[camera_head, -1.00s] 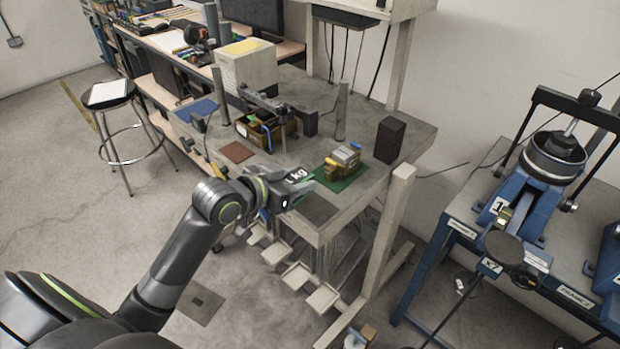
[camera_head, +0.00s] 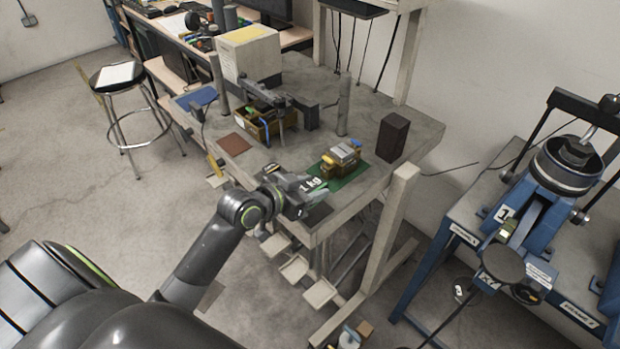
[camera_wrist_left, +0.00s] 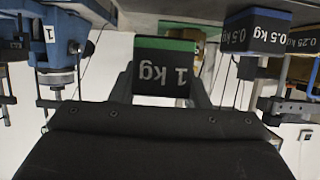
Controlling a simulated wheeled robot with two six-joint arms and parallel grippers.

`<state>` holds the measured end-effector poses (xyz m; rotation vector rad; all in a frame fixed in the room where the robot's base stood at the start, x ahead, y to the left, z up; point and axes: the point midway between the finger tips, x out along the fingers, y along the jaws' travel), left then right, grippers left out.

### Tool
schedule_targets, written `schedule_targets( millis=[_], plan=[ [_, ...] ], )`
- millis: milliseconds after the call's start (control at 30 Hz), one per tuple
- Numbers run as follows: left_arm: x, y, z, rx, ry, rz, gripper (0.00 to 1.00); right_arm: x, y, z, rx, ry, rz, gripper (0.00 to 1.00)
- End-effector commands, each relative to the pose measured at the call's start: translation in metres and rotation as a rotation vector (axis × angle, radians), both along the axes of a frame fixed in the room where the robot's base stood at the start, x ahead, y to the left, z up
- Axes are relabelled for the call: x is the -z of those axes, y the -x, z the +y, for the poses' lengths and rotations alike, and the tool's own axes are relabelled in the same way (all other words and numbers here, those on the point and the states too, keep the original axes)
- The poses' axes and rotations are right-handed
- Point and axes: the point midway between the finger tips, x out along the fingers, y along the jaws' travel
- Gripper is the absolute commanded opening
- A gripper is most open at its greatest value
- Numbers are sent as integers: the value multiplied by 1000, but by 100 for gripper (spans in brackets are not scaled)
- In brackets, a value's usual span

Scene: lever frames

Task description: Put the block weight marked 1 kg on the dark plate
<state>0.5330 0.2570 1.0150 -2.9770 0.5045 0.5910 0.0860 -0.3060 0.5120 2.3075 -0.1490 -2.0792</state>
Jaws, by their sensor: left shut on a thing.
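My left gripper (camera_head: 308,196) is shut on the block weight marked 1 kg (camera_head: 311,183). It holds the block near the front corner of the grey table. In the left wrist view the block (camera_wrist_left: 164,72) sits between the fingers, dark with a green band and its lettering upside down. A dark flat patch, apparently the dark plate (camera_head: 319,213), lies at the table's front corner. The gripper partly covers it in the head view. I cannot tell the gap between block and table. My right gripper is not in view.
A green mat (camera_head: 350,181) with a brass-coloured object, a reddish-brown mat (camera_head: 235,144) and a dark upright box (camera_head: 392,138) are on the table. Weights marked 0.5 kg (camera_wrist_left: 256,32) and 0.25 kg (camera_wrist_left: 299,72) show in the wrist view. A blue machine frame (camera_head: 437,262) stands at right.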

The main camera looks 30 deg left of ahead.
Motion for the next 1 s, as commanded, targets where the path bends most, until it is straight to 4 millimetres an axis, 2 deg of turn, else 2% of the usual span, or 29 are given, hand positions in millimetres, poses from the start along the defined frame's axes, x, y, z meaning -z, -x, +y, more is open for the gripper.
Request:
schedule_targets(
  millis=[233,633,667,833,1000],
  plan=[
    [25,0,-1,0,2,-3,0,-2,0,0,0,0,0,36],
    [29,-1,-1,0,1,-6,0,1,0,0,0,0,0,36],
    [33,0,0,0,0,2,43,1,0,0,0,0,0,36],
    [32,0,0,0,0,2,64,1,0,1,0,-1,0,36],
    [32,0,0,0,0,2,64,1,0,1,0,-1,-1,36]
  ],
)
